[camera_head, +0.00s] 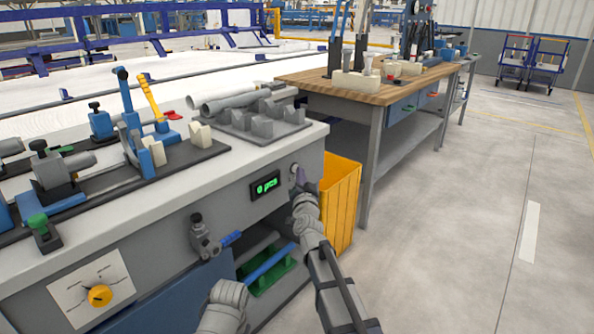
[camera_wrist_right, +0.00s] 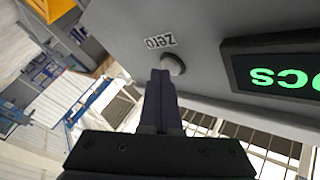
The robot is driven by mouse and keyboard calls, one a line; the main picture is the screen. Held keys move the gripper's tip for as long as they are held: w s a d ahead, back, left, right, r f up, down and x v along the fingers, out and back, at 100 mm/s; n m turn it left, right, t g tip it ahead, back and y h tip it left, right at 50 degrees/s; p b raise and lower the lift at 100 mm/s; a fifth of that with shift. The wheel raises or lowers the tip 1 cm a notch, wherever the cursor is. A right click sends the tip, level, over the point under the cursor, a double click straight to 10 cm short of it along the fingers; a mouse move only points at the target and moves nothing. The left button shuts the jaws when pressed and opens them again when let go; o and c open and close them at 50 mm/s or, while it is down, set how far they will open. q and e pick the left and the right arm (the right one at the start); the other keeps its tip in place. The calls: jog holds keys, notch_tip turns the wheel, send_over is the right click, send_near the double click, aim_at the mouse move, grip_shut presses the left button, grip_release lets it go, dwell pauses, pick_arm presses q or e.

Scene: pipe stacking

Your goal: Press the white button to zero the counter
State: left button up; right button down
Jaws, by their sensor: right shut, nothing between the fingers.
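The white button (camera_wrist_right: 172,64) is a small round knob on the grey front panel, beside a "Zero" label in the right wrist view. In the head view the button (camera_head: 293,170) is partly hidden by my right gripper. My right gripper (camera_head: 300,181) is shut and empty, its fingertips at the button. In the right wrist view the closed fingers (camera_wrist_right: 160,75) overlap the button's lower edge; I cannot tell whether it is pressed in. The counter (camera_head: 265,186) shows "0 pcs" in green; part of the counter (camera_wrist_right: 275,73) shows in the right wrist view.
A yellow bin (camera_head: 340,203) stands just right of the panel. A yellow knob (camera_head: 99,295) sits lower left. Pipes (camera_head: 228,103) lie on the bench top. The floor at right is clear.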

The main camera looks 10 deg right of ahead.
jog(key=shift+s+d, duration=0.55)
jog(key=shift+s, duration=0.1)
jog(key=s+d, duration=0.1)
jog(key=s, duration=0.1)
jog(key=s+d, duration=0.2)
dwell(0.4)
dwell(0.5)
